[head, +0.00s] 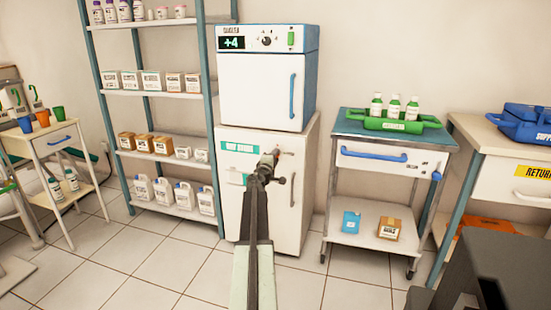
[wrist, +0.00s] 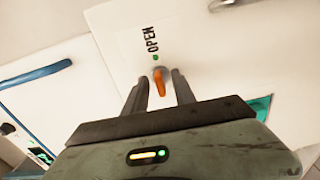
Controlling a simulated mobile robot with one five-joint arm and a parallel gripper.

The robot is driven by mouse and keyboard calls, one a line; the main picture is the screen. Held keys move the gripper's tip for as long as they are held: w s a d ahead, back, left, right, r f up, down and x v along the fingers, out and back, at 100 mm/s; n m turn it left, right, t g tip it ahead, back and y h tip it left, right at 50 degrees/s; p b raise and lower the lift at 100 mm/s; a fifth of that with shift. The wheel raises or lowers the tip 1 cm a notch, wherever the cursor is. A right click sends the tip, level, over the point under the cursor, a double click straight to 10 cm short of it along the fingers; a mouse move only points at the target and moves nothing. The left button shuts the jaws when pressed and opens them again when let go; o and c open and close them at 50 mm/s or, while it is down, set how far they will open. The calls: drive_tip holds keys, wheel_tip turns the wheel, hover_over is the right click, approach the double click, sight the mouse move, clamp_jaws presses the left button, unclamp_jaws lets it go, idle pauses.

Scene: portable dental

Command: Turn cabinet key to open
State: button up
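The white cabinet (head: 232,205) stands below a blue-trimmed unit in the head view. In the wrist view its front (wrist: 215,45) shows the word OPEN (wrist: 152,38) beside a small green dot (wrist: 155,57). The orange key (wrist: 160,84) is just below that dot in the picture. My gripper (wrist: 157,82) is open, with one finger on each side of the key and a visible gap at each side. In the head view my gripper (head: 270,167) is in front of the cabinet's upper part. It hides the key there.
The blue-trimmed unit (head: 273,90) with a +4 display sits on top of the cabinet. A shelf rack (head: 150,93) stands to the left. A trolley (head: 392,140) with a green tray (head: 385,122) stands to the right. Tiled floor in front is clear.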

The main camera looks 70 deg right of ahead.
drive_tip(key=a, duration=0.7)
drive_tip(key=shift+s+a, duration=0.25)
drive_tip(key=shift+a, duration=0.15)
